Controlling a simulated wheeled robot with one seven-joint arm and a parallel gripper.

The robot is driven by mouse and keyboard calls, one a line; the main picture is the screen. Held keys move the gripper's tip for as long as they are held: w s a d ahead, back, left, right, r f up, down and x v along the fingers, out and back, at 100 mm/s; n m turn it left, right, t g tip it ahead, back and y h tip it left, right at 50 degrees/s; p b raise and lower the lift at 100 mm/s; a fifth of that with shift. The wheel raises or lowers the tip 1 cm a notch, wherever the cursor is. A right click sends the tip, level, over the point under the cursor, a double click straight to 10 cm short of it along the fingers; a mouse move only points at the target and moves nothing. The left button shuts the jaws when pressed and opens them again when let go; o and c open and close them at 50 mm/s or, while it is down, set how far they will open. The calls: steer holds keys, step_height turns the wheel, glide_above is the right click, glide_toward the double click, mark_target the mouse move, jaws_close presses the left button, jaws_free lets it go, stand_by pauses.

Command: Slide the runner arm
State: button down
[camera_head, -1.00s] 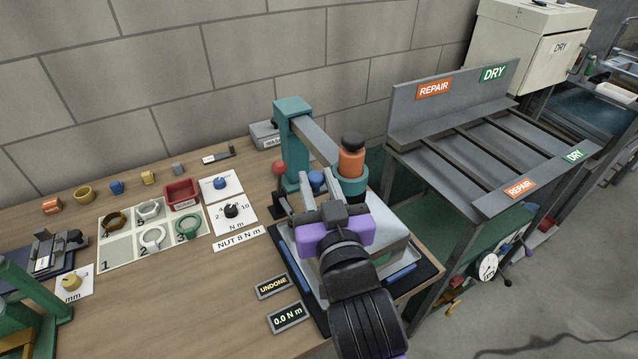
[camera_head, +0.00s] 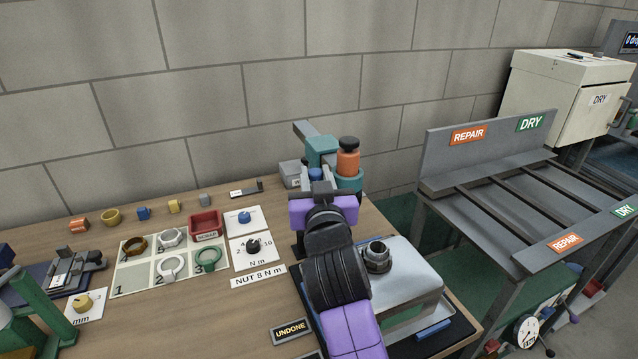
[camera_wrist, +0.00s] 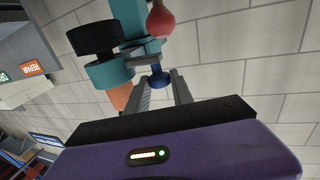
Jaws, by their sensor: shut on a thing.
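The runner arm is a grey bar (camera_head: 303,130) through a teal post head (camera_head: 321,147). Its front end carries a teal ring (camera_head: 350,181) with an orange cylinder (camera_head: 348,161) capped in black. My gripper (camera_head: 318,183) is at the runner's front end, shut on a blue knob (camera_head: 316,173). In the wrist view the blue knob (camera_wrist: 158,81) sits between my two fingers, with the teal ring and a black disc (camera_wrist: 95,38) beside it. A red ball (camera_wrist: 161,22) shows there too. My wrist hides the post's lower part in the head view.
A silver block (camera_head: 415,275) with a metal nut fitting (camera_head: 377,257) on top stands to the right of my arm, uncovered. A slatted rack (camera_head: 500,190) stands further right. A parts board (camera_head: 133,282), a red bin (camera_head: 205,224) and dial cards lie on the left.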

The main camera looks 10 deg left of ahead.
steer(key=c, duration=1.1)
jaws_free()
steer(key=shift+a, duration=0.1)
steer(key=v, duration=0.7)
steer(key=shift+s, duration=0.35)
